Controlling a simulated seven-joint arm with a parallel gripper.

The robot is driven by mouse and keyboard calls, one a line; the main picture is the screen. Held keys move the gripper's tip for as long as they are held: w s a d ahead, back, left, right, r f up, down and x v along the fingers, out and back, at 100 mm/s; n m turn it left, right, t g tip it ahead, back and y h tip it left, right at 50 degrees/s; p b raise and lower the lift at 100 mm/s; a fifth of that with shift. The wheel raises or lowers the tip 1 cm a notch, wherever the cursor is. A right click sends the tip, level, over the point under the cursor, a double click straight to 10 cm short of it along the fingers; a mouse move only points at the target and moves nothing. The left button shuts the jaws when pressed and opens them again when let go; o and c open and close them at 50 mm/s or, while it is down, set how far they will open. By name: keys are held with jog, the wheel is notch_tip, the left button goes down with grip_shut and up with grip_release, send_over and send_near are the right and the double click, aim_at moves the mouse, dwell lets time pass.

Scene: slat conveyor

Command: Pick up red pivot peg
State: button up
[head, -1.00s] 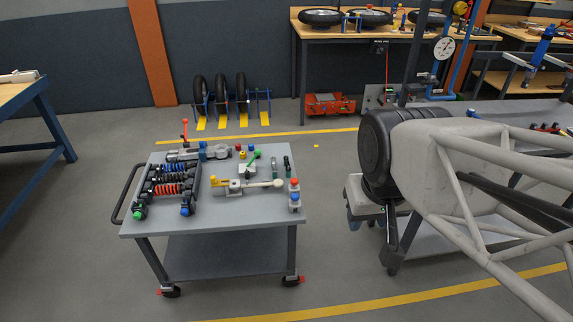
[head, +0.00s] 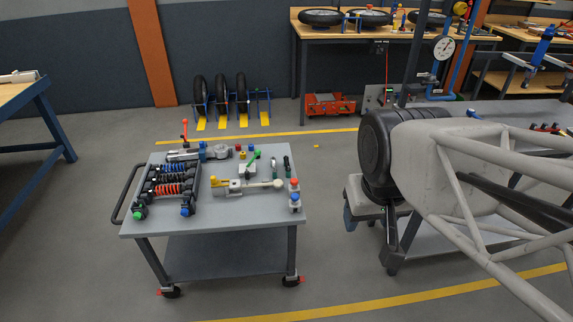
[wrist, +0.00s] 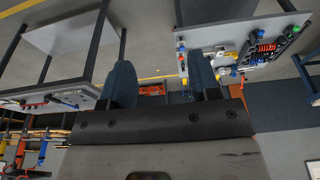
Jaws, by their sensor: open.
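Another red-topped piece (head: 294,183) stands by the cart's right edge, above a blue-topped one. I cannot tell for sure which red piece is the pivot peg. My gripper (wrist: 162,78) shows in the wrist view with its two blue-grey fingers apart and nothing between them. It is well away from the cart, which shows upside down at upper right (wrist: 215,35). My gripper is not identifiable in the head view.
The cart also carries red and blue coil springs (head: 170,188), a grey lever part with a yellow end (head: 248,185), and a red-knobbed lever (head: 184,128). A black tyre and grey tube frame (head: 420,155) stand to its right. Floor lies clear between them.

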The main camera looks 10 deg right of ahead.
jog(key=shift+o, duration=0.7)
jog(key=w+a+f, duration=0.1)
jog(key=w+f, duration=0.2)
jog(key=w, duration=0.8)
jog(key=w+f+n+t, duration=0.1)
jog(key=w+f, duration=0.2)
jog(key=w, duration=0.9)
jog(key=w+a+f, duration=0.1)
jog(key=w+f, duration=0.2)
jog(key=w, duration=0.8)
jog(key=w+f, duration=1)
jog(key=f, duration=0.4)
jog(key=w+f+n+t+y, duration=0.1)
jog(key=w+f, duration=1)
jog(key=f, duration=0.3)
jog(key=shift+w+a, duration=0.15)
jog(key=shift+a, duration=0.25)
